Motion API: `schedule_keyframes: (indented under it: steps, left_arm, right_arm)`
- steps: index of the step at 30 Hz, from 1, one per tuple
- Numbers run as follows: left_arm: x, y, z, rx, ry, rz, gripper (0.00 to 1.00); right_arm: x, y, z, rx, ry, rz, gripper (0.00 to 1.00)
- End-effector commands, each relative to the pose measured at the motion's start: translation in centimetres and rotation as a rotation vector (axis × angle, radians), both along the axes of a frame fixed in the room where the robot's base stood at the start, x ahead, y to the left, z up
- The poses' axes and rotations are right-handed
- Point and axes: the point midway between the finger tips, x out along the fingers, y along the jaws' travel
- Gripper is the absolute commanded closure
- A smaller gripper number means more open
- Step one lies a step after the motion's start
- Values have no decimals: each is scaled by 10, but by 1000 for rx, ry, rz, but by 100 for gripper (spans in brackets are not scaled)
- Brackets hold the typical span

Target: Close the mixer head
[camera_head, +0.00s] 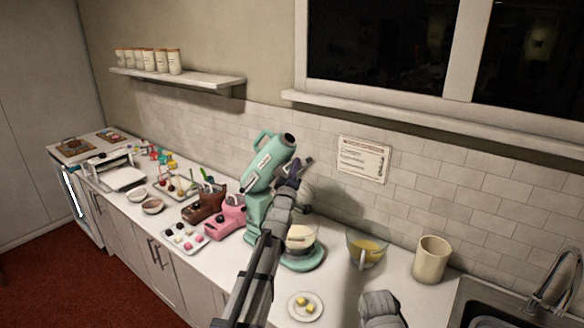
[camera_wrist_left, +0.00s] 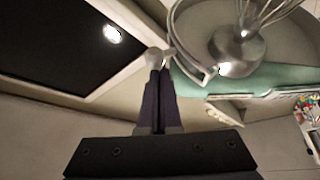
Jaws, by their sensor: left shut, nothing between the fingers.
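The mint-green stand mixer (camera_head: 268,165) stands on the counter with its head tilted up. Its bowl (camera_head: 300,238) sits on the mixer base (camera_head: 305,262), partly hidden by my left arm. My left gripper (camera_head: 307,162) is beside the raised head, on its right in the head view, and is shut and empty. In the left wrist view the shut dark fingers (camera_wrist_left: 158,88) point at the underside of the mixer head (camera_wrist_left: 280,80), near the metal whisk (camera_wrist_left: 240,45). I cannot tell whether the fingertips touch the head. The fingers of my right gripper do not show.
Right of the mixer stand a glass bowl with yellow content (camera_head: 372,252), a cream canister (camera_head: 431,260) and the sink (camera_head: 490,305). A small plate (camera_head: 292,310) lies in front. Left are pink (camera_head: 226,220) and brown (camera_head: 203,207) appliances and a sweets tray (camera_head: 176,243).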

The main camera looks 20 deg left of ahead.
Motion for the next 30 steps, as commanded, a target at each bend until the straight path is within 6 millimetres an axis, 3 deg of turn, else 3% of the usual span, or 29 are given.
schedule_keyframes:
  steps: [1, 18, 30]
  left_arm:
    - [-2, -5, -18, 24, -7, -1, 100]
    - [-21, -59, -128, 388, -139, 0, 100]
    - [-26, -74, -208, 636, -227, 0, 100]
  right_arm:
    - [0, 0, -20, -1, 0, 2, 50]
    - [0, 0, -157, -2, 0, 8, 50]
    - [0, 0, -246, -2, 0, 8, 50]
